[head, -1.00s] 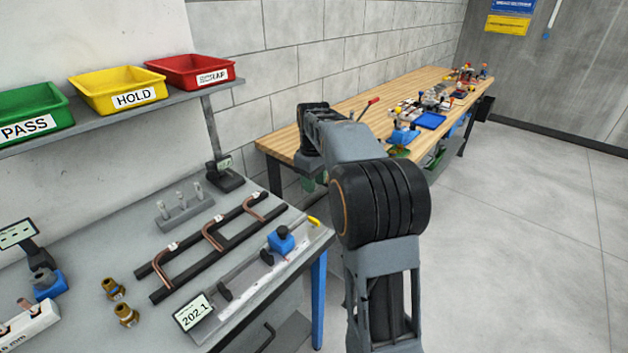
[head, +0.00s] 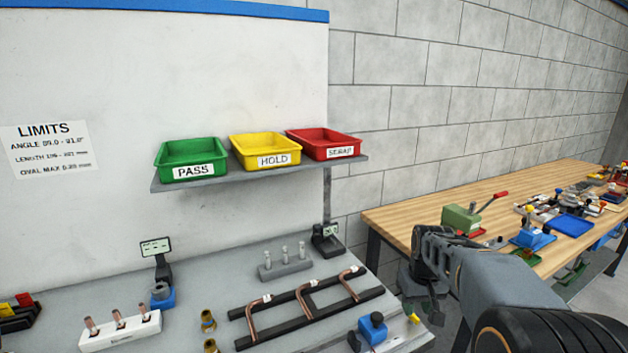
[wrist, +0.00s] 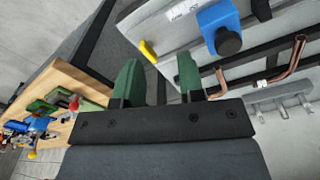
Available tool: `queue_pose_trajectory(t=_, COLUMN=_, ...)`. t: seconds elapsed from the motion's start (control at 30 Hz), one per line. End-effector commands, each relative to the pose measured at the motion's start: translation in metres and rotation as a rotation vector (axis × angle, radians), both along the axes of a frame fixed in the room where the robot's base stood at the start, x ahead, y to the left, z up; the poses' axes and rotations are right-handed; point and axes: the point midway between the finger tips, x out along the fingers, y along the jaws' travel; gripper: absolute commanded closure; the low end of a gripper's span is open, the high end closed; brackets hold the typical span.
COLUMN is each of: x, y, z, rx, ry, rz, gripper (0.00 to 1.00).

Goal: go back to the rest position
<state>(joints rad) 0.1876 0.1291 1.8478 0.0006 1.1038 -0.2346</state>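My gripper (wrist: 158,82) shows in the wrist view with its two green fingers apart and nothing between them. In the head view my arm reaches in from the lower right, and my gripper (head: 418,300) hangs beside the right end of the grey bench, its fingers small and dark there. Bent copper tubes (head: 305,298) lie across a black rack on the bench, apart from my gripper. A copper tube also shows at the right of the wrist view (wrist: 290,62).
Green PASS (head: 190,172), yellow HOLD (head: 265,160) and red SCRAP (head: 327,152) bins stand on a wall shelf. A wooden table (head: 400,215) with tools stands behind my arm.

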Motion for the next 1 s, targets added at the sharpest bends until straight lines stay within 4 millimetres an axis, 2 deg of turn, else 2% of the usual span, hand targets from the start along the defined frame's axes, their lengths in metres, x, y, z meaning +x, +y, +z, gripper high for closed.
queue_pose_trajectory(t=0.03, x=-0.023, y=0.013, z=0.001, rx=-0.001, ry=-0.025, rz=-0.032, gripper=0.64)
queue_pose_trajectory(t=0.2, x=-0.091, y=0.044, z=-0.004, rx=0.007, ry=-0.111, rz=-0.110, gripper=0.64)
queue_pose_trajectory(t=0.3, x=-0.122, y=0.057, z=-0.008, rx=0.012, ry=-0.153, rz=-0.114, gripper=0.64)
queue_pose_trajectory(t=0.4, x=-0.144, y=0.065, z=-0.009, rx=0.015, ry=-0.189, rz=-0.092, gripper=0.64)
queue_pose_trajectory(t=0.57, x=-0.160, y=0.074, z=-0.003, rx=0.019, ry=-0.238, rz=-0.059, gripper=0.64)
queue_pose_trajectory(t=0.7, x=-0.161, y=0.077, z=0.006, rx=0.021, ry=-0.275, rz=-0.043, gripper=0.64)
queue_pose_trajectory(t=1.0, x=-0.161, y=0.078, z=0.008, rx=0.021, ry=-0.279, rz=-0.036, gripper=0.64)
